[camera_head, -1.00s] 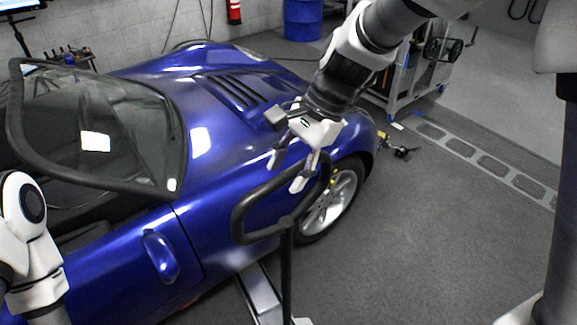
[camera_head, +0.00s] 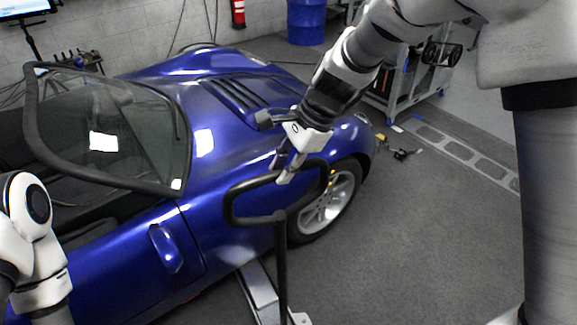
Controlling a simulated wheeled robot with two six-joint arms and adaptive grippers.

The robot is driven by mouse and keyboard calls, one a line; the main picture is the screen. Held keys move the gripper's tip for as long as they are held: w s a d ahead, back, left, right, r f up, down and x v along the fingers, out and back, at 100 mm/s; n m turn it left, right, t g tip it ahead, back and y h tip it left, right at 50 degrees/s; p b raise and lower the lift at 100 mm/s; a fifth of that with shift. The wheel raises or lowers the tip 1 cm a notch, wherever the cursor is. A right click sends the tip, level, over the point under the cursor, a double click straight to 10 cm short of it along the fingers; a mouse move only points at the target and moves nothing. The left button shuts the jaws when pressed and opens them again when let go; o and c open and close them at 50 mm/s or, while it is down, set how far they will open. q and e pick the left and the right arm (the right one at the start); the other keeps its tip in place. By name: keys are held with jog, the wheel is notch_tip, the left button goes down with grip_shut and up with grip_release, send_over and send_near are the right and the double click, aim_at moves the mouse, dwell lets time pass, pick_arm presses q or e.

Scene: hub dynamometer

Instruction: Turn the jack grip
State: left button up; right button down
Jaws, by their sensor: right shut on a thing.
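The jack grip (camera_head: 250,220) is a black rounded loop on top of an upright black post (camera_head: 281,265), in front of the blue car's front wheel. My right gripper (camera_head: 284,172) comes down from the upper right and is shut on the far bar of the loop. The fingers partly cover that bar. The post goes down to a grey jack base (camera_head: 258,290) beside the car, partly cut off by the lower edge. My left arm shows at the left edge; its gripper is out of view.
The blue car (camera_head: 130,255) fills the left, its wheel (camera_head: 330,200) close behind the grip. A wheeled cart (camera_head: 405,85) stands at the back, with small items on the floor in front of it. The grey floor to the right of the jack is clear.

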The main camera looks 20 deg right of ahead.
jog(key=c, duration=1.1)
grip_release()
jog(key=shift+s+a, duration=0.1)
jog(key=shift+c, duration=0.2)
jog(key=shift+o, duration=0.8)
jog(key=shift+a, duration=0.3)
jog(key=shift+d+r, duration=0.3)
jog(key=shift+r, duration=0.05)
jog(key=v, duration=1.1)
jog(key=shift+a, duration=0.15)
